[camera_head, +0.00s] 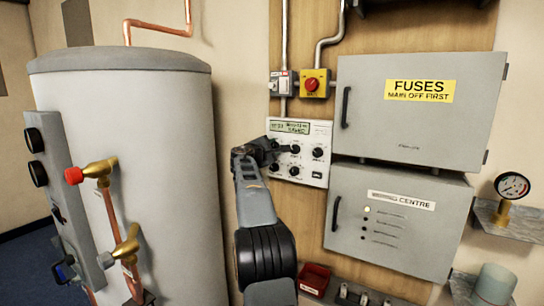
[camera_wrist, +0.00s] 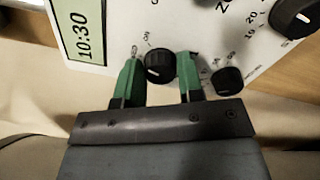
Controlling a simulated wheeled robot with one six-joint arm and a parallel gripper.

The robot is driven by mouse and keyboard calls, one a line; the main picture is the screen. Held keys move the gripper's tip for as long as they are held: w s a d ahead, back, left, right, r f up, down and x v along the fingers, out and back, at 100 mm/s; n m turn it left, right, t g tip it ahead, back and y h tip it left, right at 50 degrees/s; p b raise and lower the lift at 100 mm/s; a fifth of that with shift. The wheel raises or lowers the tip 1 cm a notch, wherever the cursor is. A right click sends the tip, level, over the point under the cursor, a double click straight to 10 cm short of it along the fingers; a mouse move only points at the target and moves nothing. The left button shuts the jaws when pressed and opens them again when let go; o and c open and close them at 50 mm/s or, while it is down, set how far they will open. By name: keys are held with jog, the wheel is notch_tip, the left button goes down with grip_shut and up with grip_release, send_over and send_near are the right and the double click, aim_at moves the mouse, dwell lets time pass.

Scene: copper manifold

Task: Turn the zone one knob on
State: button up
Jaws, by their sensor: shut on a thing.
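The white control panel (camera_head: 313,130) is on the wooden board, with a small display and several black knobs. My gripper (camera_head: 272,146) is at the panel's left side and hides part of it. In the wrist view, the green fingertips of my gripper (camera_wrist: 161,70) are on either side of a black knob (camera_wrist: 158,67), shut on it. The knob has a pale pointer line and small scale marks around it. I cannot read a zone name for this knob. A smaller black knob (camera_wrist: 227,81) is just right of the fingers. The panel's display (camera_wrist: 80,28) reads 10:30.
The grey fuse box (camera_head: 415,120) and lower grey box (camera_head: 395,220) are close on the right. A red-yellow switch (camera_head: 313,84) is above the panel.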

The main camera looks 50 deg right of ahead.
jog(key=m+b, duration=0.2)
jog(key=m, duration=0.3)
jog(key=shift+f+b, duration=0.15)
jog(key=shift+b, duration=0.2)
jog(key=shift+m, duration=0.3)
jog(key=o, duration=0.9)
jog(key=b+v, duration=0.5)
jog(key=v, duration=0.8)
jog(key=shift+a, duration=0.4)
